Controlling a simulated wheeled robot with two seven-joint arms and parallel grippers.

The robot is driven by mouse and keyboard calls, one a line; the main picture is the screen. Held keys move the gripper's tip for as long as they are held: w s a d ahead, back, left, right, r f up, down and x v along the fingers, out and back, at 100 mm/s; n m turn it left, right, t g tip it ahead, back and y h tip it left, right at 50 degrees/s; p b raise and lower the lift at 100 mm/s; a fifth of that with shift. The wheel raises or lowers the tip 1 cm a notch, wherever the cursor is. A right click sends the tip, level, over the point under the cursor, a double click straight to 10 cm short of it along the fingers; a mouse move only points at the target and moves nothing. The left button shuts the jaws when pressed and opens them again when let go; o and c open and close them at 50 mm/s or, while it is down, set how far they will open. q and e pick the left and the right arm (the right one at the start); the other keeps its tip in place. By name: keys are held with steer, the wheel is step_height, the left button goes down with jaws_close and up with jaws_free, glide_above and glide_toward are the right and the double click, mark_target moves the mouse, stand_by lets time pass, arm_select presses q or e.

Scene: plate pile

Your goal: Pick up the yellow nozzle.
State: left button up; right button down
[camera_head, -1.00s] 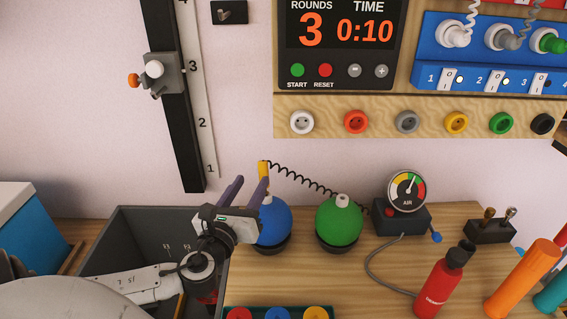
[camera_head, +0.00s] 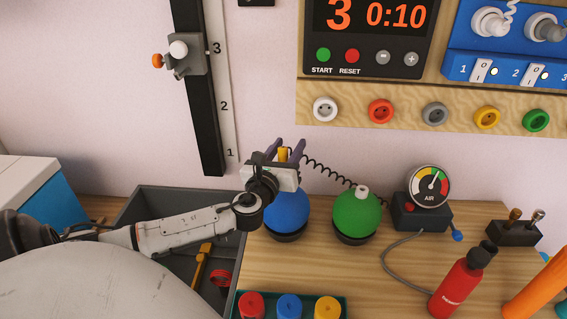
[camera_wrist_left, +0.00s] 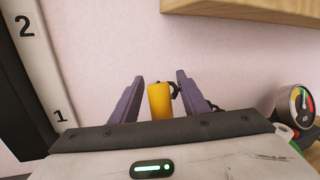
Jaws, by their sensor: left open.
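The yellow nozzle (camera_head: 283,154) stands upright at the top of the blue ball (camera_head: 288,210), with a black coiled hose (camera_head: 330,175) running from it to the right. My left gripper (camera_head: 286,149) is open, its two purple fingers on either side of the nozzle. In the left wrist view the nozzle (camera_wrist_left: 160,100) stands between the fingers, with a gap on each side, so they do not touch it. The gripper body hides the nozzle's lower part and the top of the ball. My right gripper is not in view.
A grey bin (camera_head: 146,205) lies under my left arm. A tray with several coloured caps (camera_head: 289,306) is at the front. A red bottle (camera_head: 461,284) stands at the right.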

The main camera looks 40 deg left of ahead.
arm_select(q)
steer(key=c, duration=1.1)
jaws_close()
steer(key=shift+r, duration=0.15)
steer(key=r+p+v, duration=0.1)
steer(key=r+v, duration=0.2)
steer(key=v, duration=1.5)
steer(key=shift+r, duration=0.15)
